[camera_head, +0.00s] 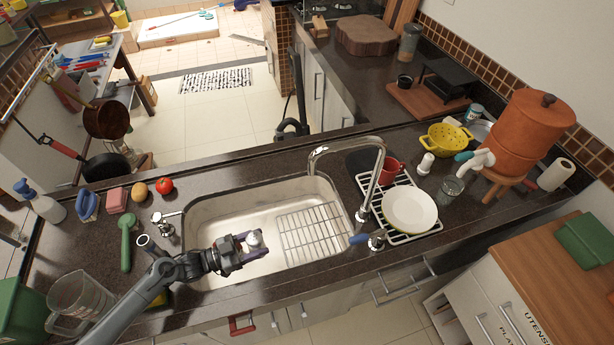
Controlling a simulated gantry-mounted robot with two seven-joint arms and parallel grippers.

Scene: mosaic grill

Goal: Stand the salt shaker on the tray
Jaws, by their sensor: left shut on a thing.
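My left gripper (240,252) is shut on a small whitish shaker (254,239), likely the salt shaker, and holds it over the sink. Only its pale rounded top shows clearly; the fingers hide the lower part. Another small white shaker-like item (426,163) stands on the counter by the yellow colander. A flat reddish-brown wooden board (411,101), possibly the tray, lies on the back right counter with a black stand on it. My right gripper is not in view.
The sink (210,222) has a metal rack (312,232) and a tall tap (377,180). A white dish rack with a plate (409,209) and a red mug (389,171) stands right of it. A clay water filter (531,130) and glass (451,188) stand farther right.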

